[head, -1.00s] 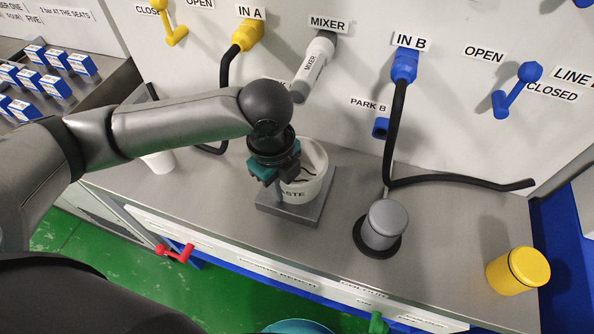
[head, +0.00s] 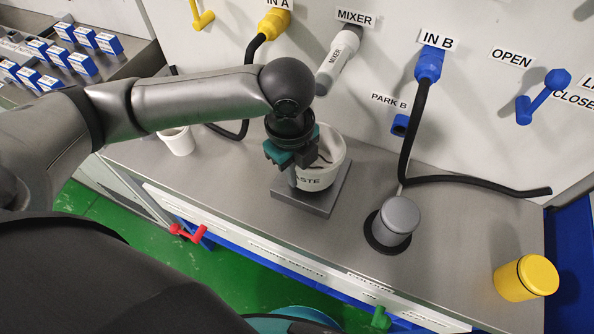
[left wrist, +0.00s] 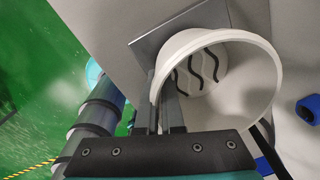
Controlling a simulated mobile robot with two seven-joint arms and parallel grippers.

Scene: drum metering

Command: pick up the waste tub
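The white waste tub (head: 318,179), its label partly hidden, stands upright on a grey square plate (head: 312,202) on the bench. My left gripper (head: 308,163) reaches down over the tub's left rim. In the left wrist view, the fingers (left wrist: 161,105) are close together with the tub wall (left wrist: 156,88) between them, so they look shut on it. The tub's open mouth, with dark wavy marks inside (left wrist: 197,70), shows there too. I cannot see a gap under the tub. My right gripper is not in view.
A grey lidded jar (head: 396,218) and a yellow jar (head: 526,278) stand to the right. A white cup (head: 178,140) stands left, behind my arm. The mixer pipe (head: 338,62) and a black hose (head: 412,130) hang from the wall behind.

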